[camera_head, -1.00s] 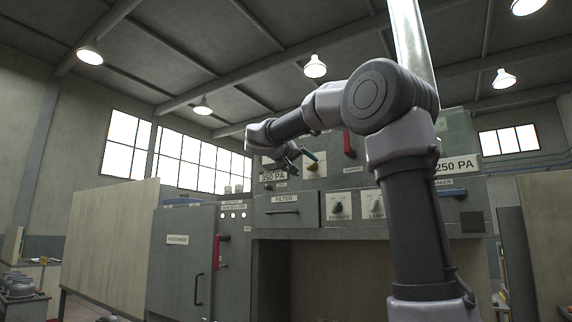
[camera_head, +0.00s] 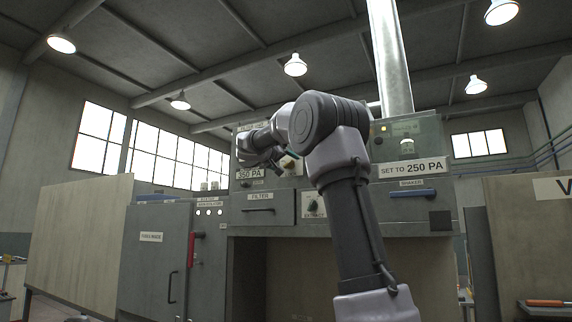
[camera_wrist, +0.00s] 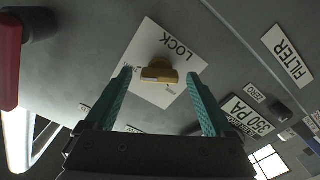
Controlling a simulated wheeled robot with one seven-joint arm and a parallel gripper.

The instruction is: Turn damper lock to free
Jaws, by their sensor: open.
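The plate appears rotated in the wrist view. My gripper (camera_wrist: 159,76) is open, its two teal fingers on either side of the knob in the picture, with visible gaps to both. Contact or depth cannot be told. In the head view the knob (camera_head: 288,163) shows small on the grey panel, partly behind my gripper (camera_head: 276,158).
A red handle (camera_wrist: 14,55) is at the wrist view's left edge. A 350 PA plate (camera_wrist: 249,117), a dark knob (camera_wrist: 278,109) and a FILTER label (camera_wrist: 288,56) lie to the right. In the head view, a SET TO 250 PA sign (camera_head: 411,169) and blue handle (camera_head: 411,193) are right of my arm.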

